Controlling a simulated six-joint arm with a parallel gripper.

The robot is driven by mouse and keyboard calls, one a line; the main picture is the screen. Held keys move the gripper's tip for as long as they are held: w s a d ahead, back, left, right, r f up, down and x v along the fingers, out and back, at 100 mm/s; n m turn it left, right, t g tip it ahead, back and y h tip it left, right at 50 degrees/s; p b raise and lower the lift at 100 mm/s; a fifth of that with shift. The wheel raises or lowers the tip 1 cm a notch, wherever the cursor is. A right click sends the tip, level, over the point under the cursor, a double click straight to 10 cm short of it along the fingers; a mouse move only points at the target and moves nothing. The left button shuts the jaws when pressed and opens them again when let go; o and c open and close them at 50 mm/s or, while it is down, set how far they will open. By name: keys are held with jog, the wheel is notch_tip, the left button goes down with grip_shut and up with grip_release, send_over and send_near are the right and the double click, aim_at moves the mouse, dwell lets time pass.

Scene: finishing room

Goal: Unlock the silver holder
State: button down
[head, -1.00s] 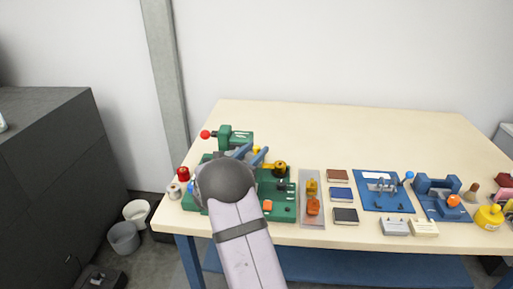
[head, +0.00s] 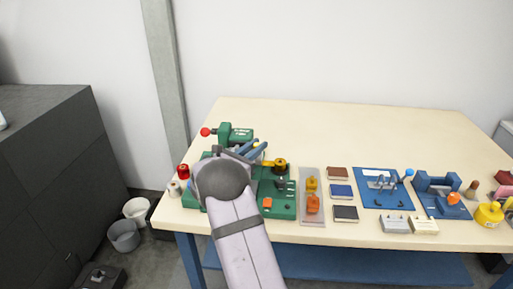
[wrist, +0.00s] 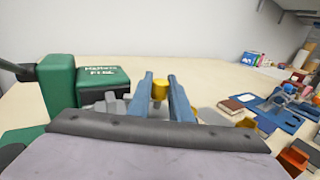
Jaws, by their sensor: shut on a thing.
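A green machine (head: 279,204) stands at the table's left end, with a green block and a red ball lever (head: 206,132) at its back. My gripper (head: 259,149) is over this machine, with two blue fingers reaching toward the back. In the wrist view the fingers (wrist: 159,82) are shut on a yellow knob (wrist: 160,89), seen between their tips. Grey metal parts (wrist: 112,104) sit left of the fingers, beside the green lettered block (wrist: 103,82). I cannot tell whether these parts are the silver holder. My wrist hides much of the machine in the head view.
A black-topped yellow knob (head: 280,164) stands right of the gripper. A grey tray (head: 312,216) with yellow and orange pieces, several small boxes, a blue plate (head: 371,199) and a blue machine (head: 437,183) lie to the right. A red cap (head: 183,171) stands left. The table's back is clear.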

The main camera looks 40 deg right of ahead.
jog(key=shift+m+g+h+b, duration=0.35)
jog(key=shift+m+g, duration=1.35)
jog(key=shift+g, duration=1)
jog(key=c, duration=1.6)
grip_release()
jog(key=shift+r, duration=0.1)
jog(key=shift+n+t, duration=0.4)
jog(key=shift+t, duration=0.3)
